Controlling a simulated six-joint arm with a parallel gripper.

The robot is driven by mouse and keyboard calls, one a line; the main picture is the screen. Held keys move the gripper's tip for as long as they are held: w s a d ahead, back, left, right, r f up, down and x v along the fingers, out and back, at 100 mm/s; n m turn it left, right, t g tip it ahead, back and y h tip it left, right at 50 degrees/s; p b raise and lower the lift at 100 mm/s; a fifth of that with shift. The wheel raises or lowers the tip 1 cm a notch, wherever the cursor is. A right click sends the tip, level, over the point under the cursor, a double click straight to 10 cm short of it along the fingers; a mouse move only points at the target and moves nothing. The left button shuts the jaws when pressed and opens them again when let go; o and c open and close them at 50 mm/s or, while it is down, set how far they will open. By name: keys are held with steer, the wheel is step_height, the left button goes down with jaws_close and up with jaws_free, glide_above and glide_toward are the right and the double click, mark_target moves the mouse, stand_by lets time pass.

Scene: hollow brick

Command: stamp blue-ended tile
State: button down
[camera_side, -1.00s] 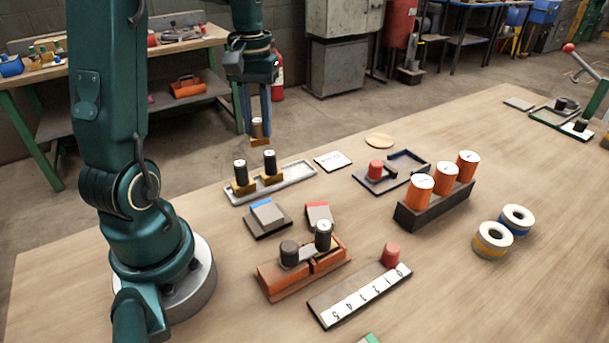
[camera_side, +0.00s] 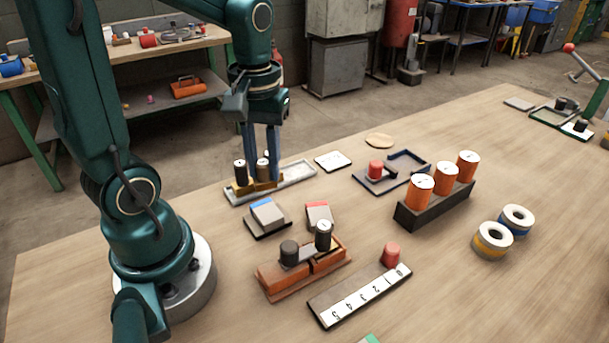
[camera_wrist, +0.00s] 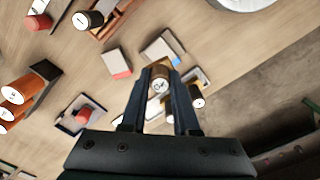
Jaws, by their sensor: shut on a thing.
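The blue-ended tile (camera_side: 264,211), a grey block with a blue edge, sits on a dark base in front of the pale stamp tray (camera_side: 297,172). My gripper (camera_side: 262,172) is at the tray, shut on a stamp (camera_wrist: 160,84) whose round top reads "OK". The held stamp is low at the tray; whether it touches it I cannot tell. A black-handled stamp (camera_side: 240,170) with a brass base stands just left. Another tray stamp is hidden by my fingers in the side view.
A red-ended tile (camera_side: 318,212) lies right of the blue-ended one. Nearer stand an orange-brown block with black cylinders (camera_side: 303,268) and a numbered strip (camera_side: 358,296). A white card (camera_side: 333,161) and a dark-blue frame with a red knob (camera_side: 392,175) lie right of the tray.

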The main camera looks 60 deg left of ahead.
mark_target(266, 188)
steer(key=shift+f, duration=2.65)
steer(key=shift+f, duration=0.55)
steer(key=shift+r, duration=3.55)
